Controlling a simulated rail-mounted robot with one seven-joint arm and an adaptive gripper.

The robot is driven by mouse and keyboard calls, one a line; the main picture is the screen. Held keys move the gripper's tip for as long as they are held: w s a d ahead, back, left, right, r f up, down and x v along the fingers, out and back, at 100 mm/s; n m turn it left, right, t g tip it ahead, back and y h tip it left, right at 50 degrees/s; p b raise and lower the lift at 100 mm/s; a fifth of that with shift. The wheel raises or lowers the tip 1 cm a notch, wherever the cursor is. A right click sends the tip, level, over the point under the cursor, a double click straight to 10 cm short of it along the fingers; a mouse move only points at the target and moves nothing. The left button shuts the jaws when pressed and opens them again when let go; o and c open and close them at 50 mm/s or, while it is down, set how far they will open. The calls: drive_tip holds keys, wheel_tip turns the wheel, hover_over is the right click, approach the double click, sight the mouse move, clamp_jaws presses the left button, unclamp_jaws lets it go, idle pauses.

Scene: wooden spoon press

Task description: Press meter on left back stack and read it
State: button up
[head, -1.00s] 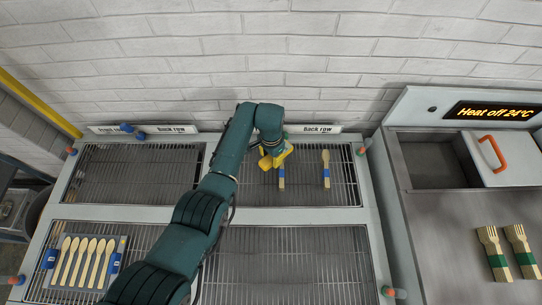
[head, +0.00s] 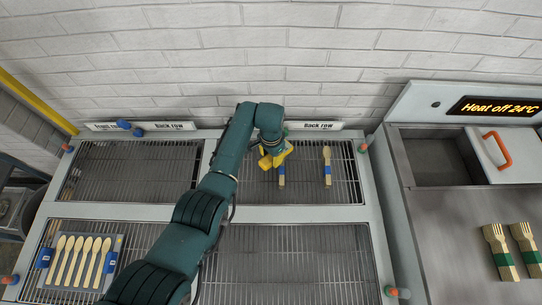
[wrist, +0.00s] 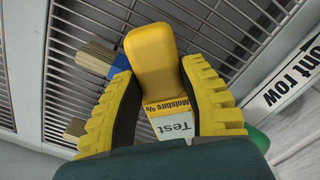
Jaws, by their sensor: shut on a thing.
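My gripper (wrist: 156,74) is shut on a yellow moisture meter (wrist: 152,50). The meter's label reads "Moisture %" and "Test"; no reading can be made out. In the head view my gripper (head: 275,155) is over the back right rack, at the upper end of the left back stack (head: 282,175), a bundle of wooden utensils with a blue band. A second banded stack (head: 327,168) lies to its right, apart from the gripper. In the wrist view a blue-banded wooden stack (wrist: 95,57) lies beside the meter. Whether the meter touches a stack cannot be told.
A tray of several wooden spoons (head: 78,262) lies on the front left rack. The back left rack (head: 130,172) and front right rack (head: 285,265) look empty. At right are a metal bin with an orange-handled lid (head: 497,150), a "Heat off 24°C" display (head: 498,106) and fork bundles (head: 500,250).

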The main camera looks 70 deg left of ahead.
drive_tip(key=shift+f, duration=0.35)
idle(1.5)
wheel_tip(320, 180, up, 7)
drive_tip(key=p, duration=0.6)
drive_tip(key=shift+r, duration=0.1)
idle(1.0)
